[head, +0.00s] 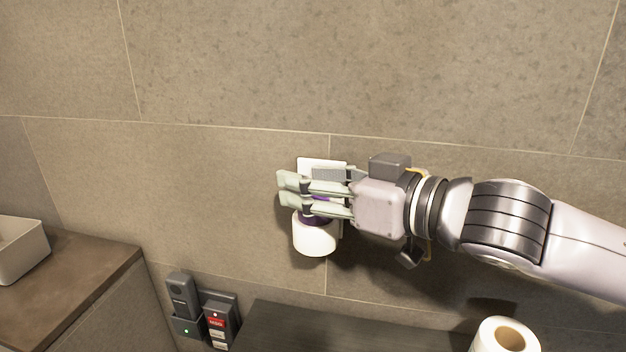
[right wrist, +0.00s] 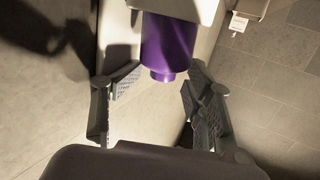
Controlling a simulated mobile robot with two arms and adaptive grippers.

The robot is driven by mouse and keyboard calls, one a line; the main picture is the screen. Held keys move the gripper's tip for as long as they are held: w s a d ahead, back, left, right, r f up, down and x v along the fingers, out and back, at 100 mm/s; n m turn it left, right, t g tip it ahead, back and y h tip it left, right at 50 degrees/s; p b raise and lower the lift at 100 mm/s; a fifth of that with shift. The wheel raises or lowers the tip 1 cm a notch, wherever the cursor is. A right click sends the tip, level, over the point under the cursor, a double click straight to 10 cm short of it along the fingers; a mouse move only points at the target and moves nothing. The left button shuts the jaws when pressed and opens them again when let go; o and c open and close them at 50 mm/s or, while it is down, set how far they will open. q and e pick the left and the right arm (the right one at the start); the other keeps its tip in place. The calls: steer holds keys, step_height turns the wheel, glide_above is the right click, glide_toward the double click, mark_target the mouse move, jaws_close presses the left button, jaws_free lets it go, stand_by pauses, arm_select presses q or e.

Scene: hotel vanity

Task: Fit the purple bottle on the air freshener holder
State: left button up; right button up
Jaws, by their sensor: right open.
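The purple bottle (head: 318,218) is at the wall in the head view, mostly hidden behind my right gripper's fingers. The white air freshener holder has a square plate (head: 318,164) on the wall and a rounded white part (head: 315,238) below, which the bottle's purple meets. My right gripper (head: 282,190) reaches in from the right, its fingers spread around the bottle. In the right wrist view the bottle (right wrist: 168,48) stands against a pale part at the top, with its narrower end toward the palm. The open fingers (right wrist: 160,95) show gaps on both sides of it.
A brown counter (head: 90,262) with a pale basin (head: 22,252) is at the left. Below are a dark handset (head: 180,294), a red-labelled unit (head: 216,322) and a dark ledge (head: 320,330). A paper roll (head: 497,340) is at the lower right. The upper wall is bare.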

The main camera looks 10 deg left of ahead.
steer(key=v, duration=0.8)
stand_by(0.4)
stand_by(0.4)
